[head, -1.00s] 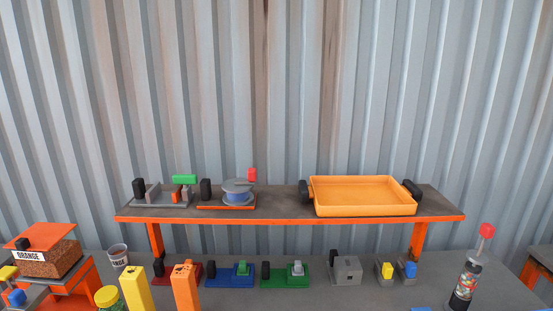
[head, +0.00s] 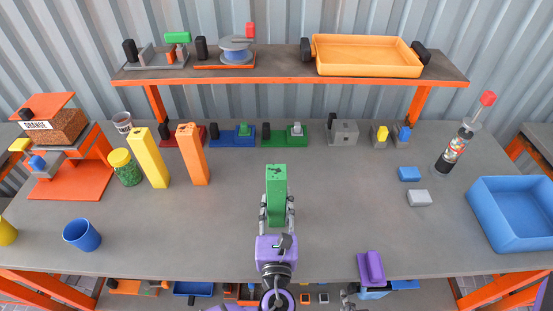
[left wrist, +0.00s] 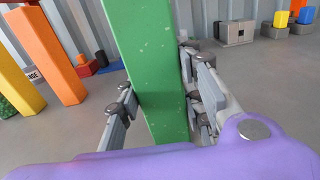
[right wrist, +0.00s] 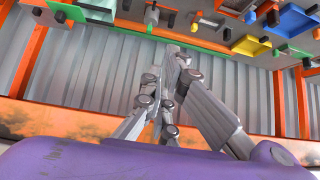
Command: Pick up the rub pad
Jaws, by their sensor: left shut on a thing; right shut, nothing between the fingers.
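My left gripper (head: 276,200) is shut on a green upright block (head: 276,182) over the middle of the table. In the left wrist view its fingers (left wrist: 160,85) press both sides of the green block (left wrist: 150,60). I cannot tell for sure which thing is the rub pad. Small flat blue (head: 409,174) and grey (head: 419,198) pads lie on the right of the table, and a purple piece with a raised bar (head: 370,267) is at the front edge. My right gripper (right wrist: 168,70) is shut and empty, with the table's underside area behind it.
A yellow block (head: 147,160) and an orange block (head: 192,155) stand left of the green one, with a green jar (head: 125,168). A blue cup (head: 82,235) is front left. A blue bin (head: 512,215) and a bottle (head: 455,145) are at right. The front middle-left is clear.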

